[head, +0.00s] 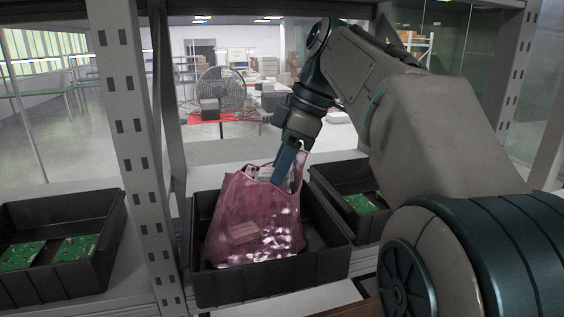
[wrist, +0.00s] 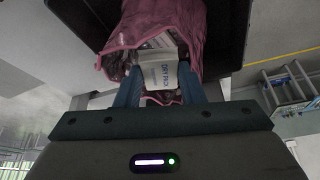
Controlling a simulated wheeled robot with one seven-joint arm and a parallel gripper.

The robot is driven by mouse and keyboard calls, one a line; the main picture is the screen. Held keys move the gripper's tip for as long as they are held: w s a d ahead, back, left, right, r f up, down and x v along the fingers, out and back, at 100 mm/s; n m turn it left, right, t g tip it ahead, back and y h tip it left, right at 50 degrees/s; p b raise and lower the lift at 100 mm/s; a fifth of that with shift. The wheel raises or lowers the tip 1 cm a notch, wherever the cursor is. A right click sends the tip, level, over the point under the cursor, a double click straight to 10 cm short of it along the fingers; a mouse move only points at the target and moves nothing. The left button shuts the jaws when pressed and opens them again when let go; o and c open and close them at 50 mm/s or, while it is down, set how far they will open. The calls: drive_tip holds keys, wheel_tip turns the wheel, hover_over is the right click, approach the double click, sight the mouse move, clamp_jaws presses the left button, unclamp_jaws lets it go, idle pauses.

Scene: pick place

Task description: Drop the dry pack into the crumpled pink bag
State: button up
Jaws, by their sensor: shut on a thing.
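The crumpled pink bag (head: 252,218) stands upright in the middle black tray in the head view, its mouth at the top. It also shows in the wrist view (wrist: 186,22), its opening facing my gripper. My gripper (head: 284,172) points down at the bag's mouth. In the wrist view my gripper (wrist: 163,84) is shut on the white dry pack (wrist: 160,76), which carries blue lettering. The pack is at the bag's opening, and its far end is near the bag's inside. Something pale shows faintly through the bag's side. The bag's bottom inside is hidden.
The middle black tray (head: 270,290) holds the bag. Black trays with green circuit boards stand at left (head: 75,250) and right (head: 360,203). A grey perforated rack post (head: 135,140) stands between the left and middle trays.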

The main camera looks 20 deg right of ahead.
drive_tip(key=shift+f, duration=0.4)
drive_tip(key=o, duration=0.7)
drive_tip(key=shift+d+f, duration=0.1)
drive_tip(key=shift+c, duration=0.2)
